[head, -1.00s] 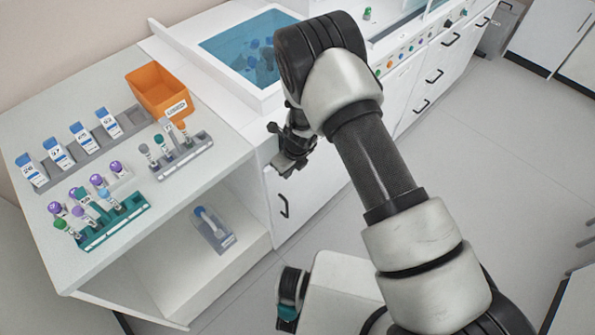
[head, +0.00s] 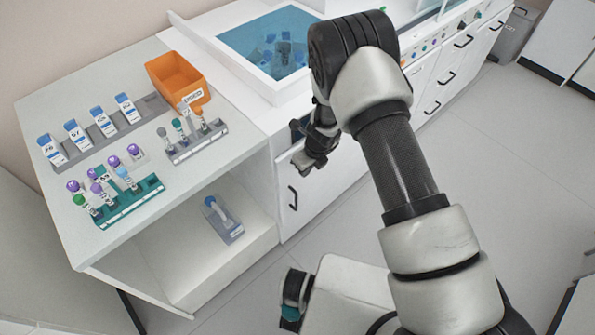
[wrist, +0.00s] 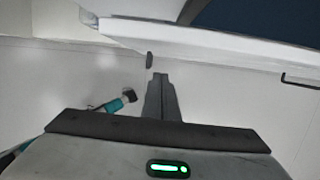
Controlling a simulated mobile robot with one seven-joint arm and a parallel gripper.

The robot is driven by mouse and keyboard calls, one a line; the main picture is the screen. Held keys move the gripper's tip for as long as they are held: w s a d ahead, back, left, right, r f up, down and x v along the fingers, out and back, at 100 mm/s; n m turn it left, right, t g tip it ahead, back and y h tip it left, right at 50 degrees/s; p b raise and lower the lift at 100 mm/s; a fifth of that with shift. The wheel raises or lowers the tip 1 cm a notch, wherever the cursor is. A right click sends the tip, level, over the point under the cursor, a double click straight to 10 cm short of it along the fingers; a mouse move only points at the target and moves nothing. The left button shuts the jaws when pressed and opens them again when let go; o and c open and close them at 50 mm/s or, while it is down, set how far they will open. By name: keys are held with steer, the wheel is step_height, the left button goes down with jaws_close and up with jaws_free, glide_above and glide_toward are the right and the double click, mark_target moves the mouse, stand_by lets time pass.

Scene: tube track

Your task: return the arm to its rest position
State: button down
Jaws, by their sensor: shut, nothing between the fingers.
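My gripper (head: 304,163) is shut and empty. In the head view it hangs in front of the white cabinet, to the right of the open shelf. In the wrist view its closed fingers (wrist: 160,98) point at the pale cabinet front, beneath a white counter edge. My bent arm covers part of the counter and the drawer fronts behind it.
A teal rack of capped tubes (head: 130,203), a grey rack (head: 197,141), an orange bin (head: 178,84) and several labelled bottles stand on the counter (head: 110,100). A blue basin (head: 240,42) is behind. A tube holder (head: 224,222) sits on the shelf. Open floor lies right.

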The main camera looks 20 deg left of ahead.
steer(key=s+d+r+n+t+y+p, duration=0.15)
steer(key=d+r+n, duration=0.25)
steer(key=r, duration=0.9)
steer(key=s+d+r+n, duration=0.2)
steer(key=d+r+n, duration=0.25)
steer(key=r, duration=0.85)
steer(key=s+d+r+n+p, duration=0.1)
steer(key=d+r+n, duration=0.35)
steer(key=r, duration=0.95)
steer(key=s+d+r+n+t+h, duration=0.1)
steer(key=s+d+r+n+h, duration=0.1)
steer(key=s+d+r+n, duration=0.3)
steer(key=s+d+r+n+t+h+p, duration=0.1)
steer(key=s+d+r+n, duration=0.5)
steer(key=s+d, duration=0.6)
steer(key=shift+r+t+h, duration=0.2)
steer(key=shift+t+h, duration=0.15)
steer(key=shift+h, duration=0.1)
steer(key=c, duration=2.5)
jaws_free()
steer(key=shift+s+a, duration=0.1)
